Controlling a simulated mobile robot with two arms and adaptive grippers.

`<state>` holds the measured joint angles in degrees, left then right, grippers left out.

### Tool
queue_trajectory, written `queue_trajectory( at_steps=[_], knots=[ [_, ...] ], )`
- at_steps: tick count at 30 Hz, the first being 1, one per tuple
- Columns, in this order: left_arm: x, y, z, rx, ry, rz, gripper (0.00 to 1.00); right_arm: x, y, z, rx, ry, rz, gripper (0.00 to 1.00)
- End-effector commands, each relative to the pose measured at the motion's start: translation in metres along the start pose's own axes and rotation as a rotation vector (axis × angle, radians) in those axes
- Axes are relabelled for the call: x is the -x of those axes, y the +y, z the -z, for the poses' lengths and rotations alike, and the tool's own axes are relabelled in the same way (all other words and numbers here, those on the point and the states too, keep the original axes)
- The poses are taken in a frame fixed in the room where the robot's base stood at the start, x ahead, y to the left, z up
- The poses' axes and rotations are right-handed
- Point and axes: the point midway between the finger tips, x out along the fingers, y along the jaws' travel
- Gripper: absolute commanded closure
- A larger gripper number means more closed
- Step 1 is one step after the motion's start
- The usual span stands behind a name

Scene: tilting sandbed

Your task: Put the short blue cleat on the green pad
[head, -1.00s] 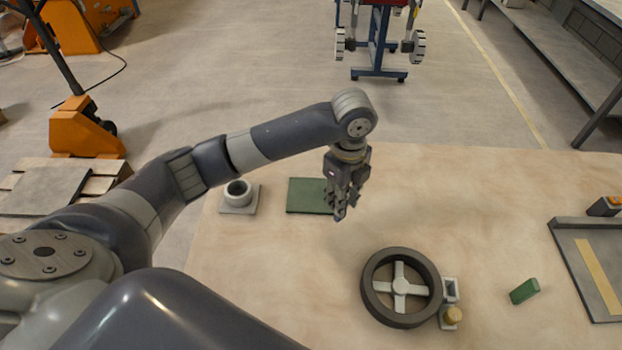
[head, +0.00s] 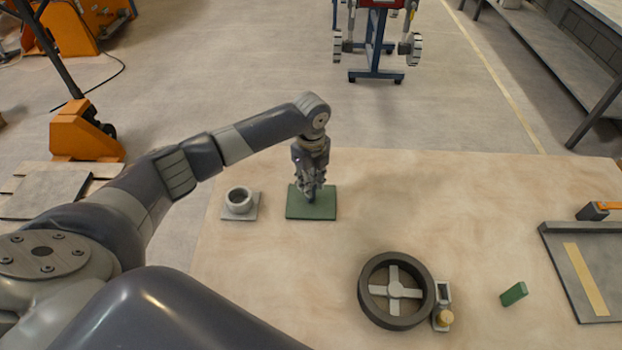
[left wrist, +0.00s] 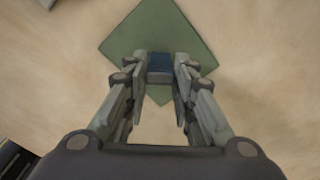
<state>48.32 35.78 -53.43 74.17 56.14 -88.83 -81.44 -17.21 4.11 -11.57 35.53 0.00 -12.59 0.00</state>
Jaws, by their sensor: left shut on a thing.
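My left gripper (head: 309,192) is over the green pad (head: 325,209) in the head view, pointing down. In the left wrist view the gripper (left wrist: 160,75) is shut on the short blue cleat (left wrist: 160,68), a small dark blue block between the fingertips. The green pad (left wrist: 165,30) lies below and around it there. I cannot tell whether the cleat touches the pad or is a little above it. In the head view the fingers hide the cleat. My right gripper is not in view.
A grey ring on a square plate (head: 240,203) stands just left of the pad. A dark wheel with white spokes (head: 396,290), a small fitting (head: 442,308) and a green block (head: 513,293) lie toward the front right. A grey tray (head: 560,229) is at the right edge.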

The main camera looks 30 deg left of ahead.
Motion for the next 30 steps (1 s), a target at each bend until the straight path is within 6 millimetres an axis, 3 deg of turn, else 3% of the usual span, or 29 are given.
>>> queue_trajectory(
  at_steps=[9, 10, 12, 23, 30],
  knots=[
    [-0.004, 0.000, 0.001, 0.000, 0.001, 0.000, 0.99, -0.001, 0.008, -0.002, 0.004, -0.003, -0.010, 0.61],
    [-0.003, 0.000, 0.001, 0.000, 0.000, 0.001, 0.69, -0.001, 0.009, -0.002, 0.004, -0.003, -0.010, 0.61],
    [-0.003, 0.000, 0.001, 0.000, 0.000, 0.000, 0.56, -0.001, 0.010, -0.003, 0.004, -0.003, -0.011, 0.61],
    [0.000, -0.001, 0.000, 0.000, 0.000, 0.002, 0.56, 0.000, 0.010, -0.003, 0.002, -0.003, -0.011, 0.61],
    [0.034, -0.002, 0.000, -0.001, -0.001, 0.006, 0.56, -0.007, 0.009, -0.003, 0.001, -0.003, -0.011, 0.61]
  ],
)
